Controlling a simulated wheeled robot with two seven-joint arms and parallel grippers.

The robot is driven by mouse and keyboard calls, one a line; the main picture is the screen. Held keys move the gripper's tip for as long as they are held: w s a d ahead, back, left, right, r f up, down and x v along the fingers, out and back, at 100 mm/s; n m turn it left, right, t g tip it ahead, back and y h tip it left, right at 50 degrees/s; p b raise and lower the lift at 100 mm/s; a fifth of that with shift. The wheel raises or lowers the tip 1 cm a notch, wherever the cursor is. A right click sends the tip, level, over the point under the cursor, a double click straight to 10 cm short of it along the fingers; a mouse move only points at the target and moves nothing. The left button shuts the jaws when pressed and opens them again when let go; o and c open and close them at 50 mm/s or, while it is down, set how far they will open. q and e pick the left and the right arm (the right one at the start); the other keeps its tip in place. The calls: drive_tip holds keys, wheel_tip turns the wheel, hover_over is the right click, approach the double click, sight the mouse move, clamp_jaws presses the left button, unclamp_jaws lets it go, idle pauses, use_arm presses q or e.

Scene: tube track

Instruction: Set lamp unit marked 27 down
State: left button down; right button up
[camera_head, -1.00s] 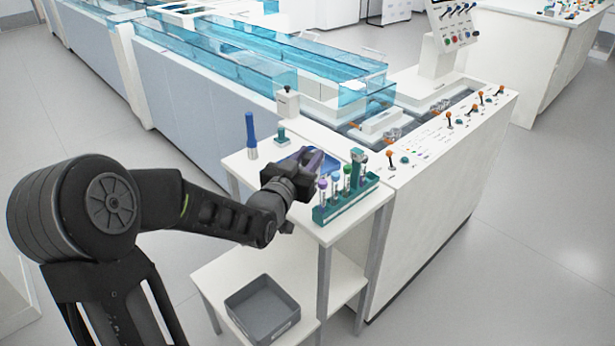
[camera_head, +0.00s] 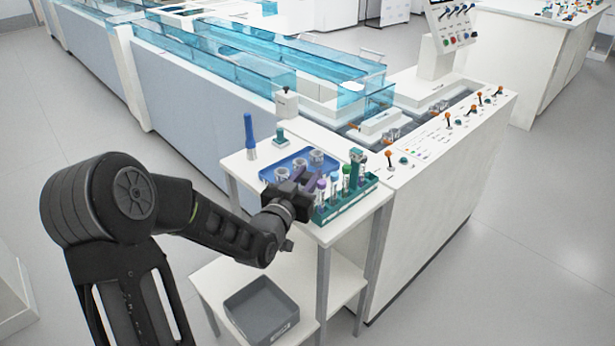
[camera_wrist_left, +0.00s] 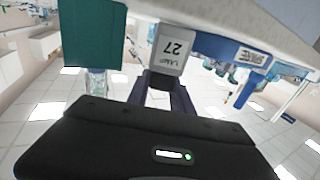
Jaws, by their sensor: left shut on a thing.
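My left gripper (camera_head: 306,182) is low at the near edge of the small white side table, between the blue tray and the green rack. Its purple fingers also show in the left wrist view (camera_wrist_left: 160,95), shut on the lamp unit marked 27 (camera_wrist_left: 172,52). That unit has a pale grey face with "LAMP 27", upside down in this view, and a dark part between the fingers. In the head view the gripper hides it. I cannot tell whether it touches the table. My right gripper is not in view.
The blue tray (camera_head: 268,175) holds three round grey-white pieces. Close to the right of the gripper, the green rack (camera_head: 347,204) holds several capped tubes. A blue upright tool (camera_head: 250,132) stands behind. A grey bin (camera_head: 262,309) sits on the lower shelf.

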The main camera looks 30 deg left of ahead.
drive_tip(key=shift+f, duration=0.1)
use_arm(q)
drive_tip(key=shift+f, duration=0.2)
drive_tip(key=c, duration=1.1)
unclamp_jaws()
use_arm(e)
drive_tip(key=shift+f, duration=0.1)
use_arm(q)
drive_tip(key=shift+r, duration=0.1)
